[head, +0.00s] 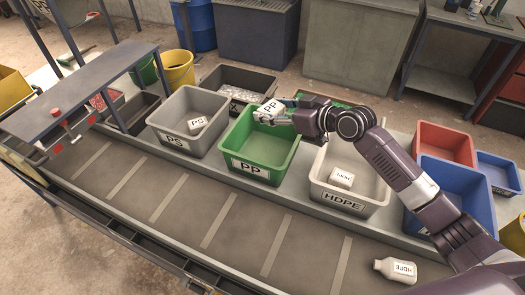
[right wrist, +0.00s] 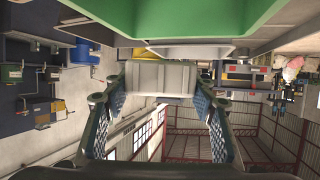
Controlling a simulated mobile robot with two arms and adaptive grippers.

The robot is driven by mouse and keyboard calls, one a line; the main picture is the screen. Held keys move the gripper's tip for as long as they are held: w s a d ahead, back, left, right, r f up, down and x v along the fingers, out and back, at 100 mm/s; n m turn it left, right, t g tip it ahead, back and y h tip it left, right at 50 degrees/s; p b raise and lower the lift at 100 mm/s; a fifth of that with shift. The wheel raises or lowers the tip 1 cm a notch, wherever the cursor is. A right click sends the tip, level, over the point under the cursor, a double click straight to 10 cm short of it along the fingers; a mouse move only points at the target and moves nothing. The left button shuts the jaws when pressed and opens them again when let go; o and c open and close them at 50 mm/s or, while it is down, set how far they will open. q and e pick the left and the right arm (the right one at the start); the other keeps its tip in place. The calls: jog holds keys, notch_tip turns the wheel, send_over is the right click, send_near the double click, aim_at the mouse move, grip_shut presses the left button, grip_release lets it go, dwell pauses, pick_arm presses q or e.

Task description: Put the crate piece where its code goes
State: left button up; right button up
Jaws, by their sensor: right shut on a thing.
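My right gripper (head: 287,112) is shut on a white piece marked PP (head: 269,110). It holds the piece over the green bin labelled PP (head: 246,167), near its back right part. In the right wrist view the pale piece (right wrist: 160,76) sits between the two fingers, with a green bin wall (right wrist: 200,14) close by at the top. The inside of the green bin that shows looks empty. The grey PS bin (head: 177,141) stands left of it, with a PS piece (head: 197,124) inside. My left gripper is not in view.
The cream HDPE bin (head: 341,199) right of the green one holds a white piece (head: 341,178). A white HDPE bottle (head: 396,270) lies on the belt's right end. Red (head: 447,142) and blue bins stand further right. The slatted belt (head: 190,205) in front is otherwise bare.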

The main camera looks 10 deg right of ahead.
notch_tip(320, 180, down, 2)
jog(key=shift+f+b, duration=0.2)
jog(key=shift+b, duration=0.35)
jog(key=o, duration=1.2)
jog(key=shift+r, duration=0.1)
jog(key=shift+o, duration=0.2)
jog(key=v, duration=1.2)
